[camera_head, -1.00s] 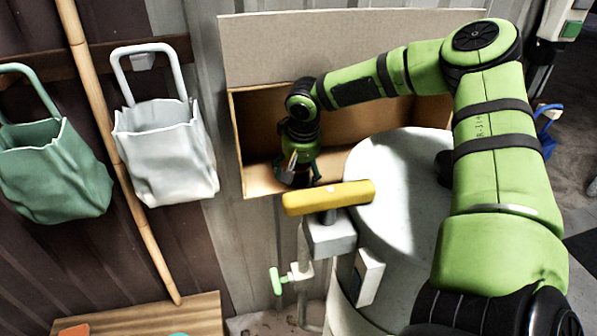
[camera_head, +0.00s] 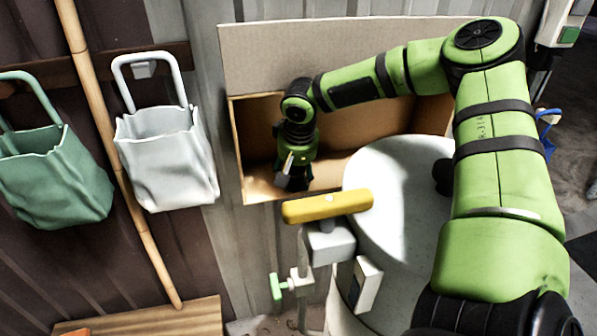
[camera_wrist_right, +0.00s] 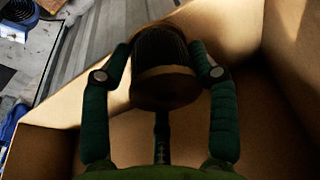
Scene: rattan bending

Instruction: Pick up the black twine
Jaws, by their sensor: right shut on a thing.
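The black twine (camera_wrist_right: 163,66) is a dark spool with a pale brownish band, held between the two green fingers of my right gripper (camera_wrist_right: 160,68) in the right wrist view. The fingers press on it from both sides. In the head view my right gripper (camera_head: 292,178) points down at the open cardboard box (camera_head: 235,150), near its front left part. The twine is hard to make out there, dark against the gripper's tip. My left gripper is not in view.
A white drum (camera_head: 400,200) stands right of and below the box. A yellow-handled valve (camera_head: 328,206) sits just below the gripper. A white bag (camera_head: 168,160) and a green bag (camera_head: 55,175) hang left, with a bamboo pole (camera_head: 120,180) between them.

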